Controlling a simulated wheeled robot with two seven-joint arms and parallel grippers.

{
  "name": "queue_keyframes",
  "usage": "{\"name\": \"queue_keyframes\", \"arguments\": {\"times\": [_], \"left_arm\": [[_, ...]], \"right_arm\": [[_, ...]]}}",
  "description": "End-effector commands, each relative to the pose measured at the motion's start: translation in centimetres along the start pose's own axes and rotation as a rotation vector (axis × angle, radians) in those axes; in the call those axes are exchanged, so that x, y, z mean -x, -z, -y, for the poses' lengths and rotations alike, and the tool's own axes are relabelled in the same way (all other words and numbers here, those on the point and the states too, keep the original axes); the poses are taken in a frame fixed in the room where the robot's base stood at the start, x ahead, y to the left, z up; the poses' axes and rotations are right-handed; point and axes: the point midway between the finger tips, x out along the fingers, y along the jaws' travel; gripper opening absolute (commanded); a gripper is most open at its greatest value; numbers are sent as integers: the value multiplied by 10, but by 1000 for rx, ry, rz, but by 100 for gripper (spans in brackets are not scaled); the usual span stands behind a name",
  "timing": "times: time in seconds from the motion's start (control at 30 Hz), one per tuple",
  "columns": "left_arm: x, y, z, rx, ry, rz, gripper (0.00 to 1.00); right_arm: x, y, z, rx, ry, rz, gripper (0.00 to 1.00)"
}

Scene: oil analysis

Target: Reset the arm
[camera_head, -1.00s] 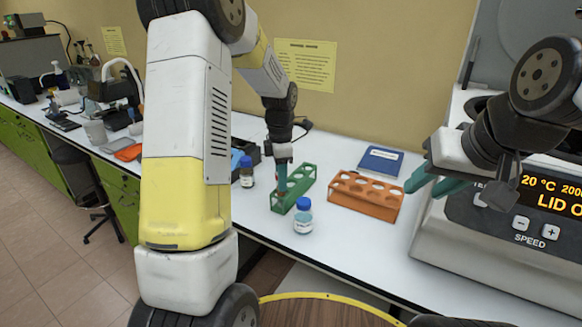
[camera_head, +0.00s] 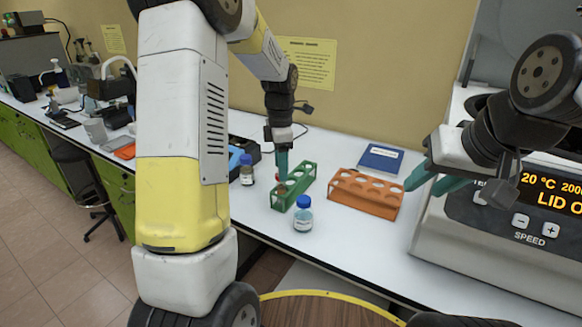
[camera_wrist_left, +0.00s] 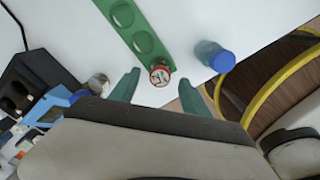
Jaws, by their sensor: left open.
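My left gripper (camera_head: 282,178) is open and points down, just above the near-left part of the green rack (camera_head: 307,181). In the left wrist view its two fingers (camera_wrist_left: 158,92) are apart, with a red-topped tube (camera_wrist_left: 160,75) at the rack's end between and beyond them; the fingers do not grip it. The rack's empty holes also show in that view (camera_wrist_left: 130,22). My right gripper (camera_head: 425,184) is open and empty, in front of the machine at the right.
A blue-capped bottle (camera_head: 303,215) stands in front of the green rack. An orange rack (camera_head: 365,196) and a blue book (camera_head: 381,158) lie to the right. The centrifuge-like machine (camera_head: 530,255) fills the right side.

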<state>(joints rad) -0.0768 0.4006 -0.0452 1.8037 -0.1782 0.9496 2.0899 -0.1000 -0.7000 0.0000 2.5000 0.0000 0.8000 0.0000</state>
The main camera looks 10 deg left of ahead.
Motion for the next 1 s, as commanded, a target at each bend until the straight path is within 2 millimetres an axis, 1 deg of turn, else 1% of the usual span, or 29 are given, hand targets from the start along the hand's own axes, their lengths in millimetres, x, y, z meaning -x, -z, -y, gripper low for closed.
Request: {"name": "queue_keyframes", "arguments": {"times": [0.03,0.1,0.27,0.37,0.43,0.57,0.6,0.67,0.7,0.83,0.9,1.0], "left_arm": [[10,0,-1,1,-4,2,55],[21,0,0,1,-2,2,55],[38,0,0,-6,-2,2,55],[52,3,7,-64,-16,16,55],[66,7,18,-162,-41,37,55],[100,19,52,-454,-123,81,55],[110,23,65,-561,-156,90,55],[123,29,85,-720,-208,98,55],[131,33,98,-827,-244,97,55],[148,46,141,-1167,-371,70,55],[152,53,164,-1344,-439,37,55],[155,61,192,-1571,-528,-26,55]], "right_arm": [[0,0,0,0,0,0,36],[0,0,0,0,0,0,36],[0,0,0,0,0,0,36],[0,0,0,0,0,0,36],[0,0,0,0,0,0,36],[0,0,0,0,0,0,36],[0,0,0,0,0,0,36],[0,0,0,0,0,0,36],[0,0,0,0,0,0,36],[0,0,0,0,0,0,36],[0,0,0,0,0,0,36],[0,0,0,0,0,0,36]]}}
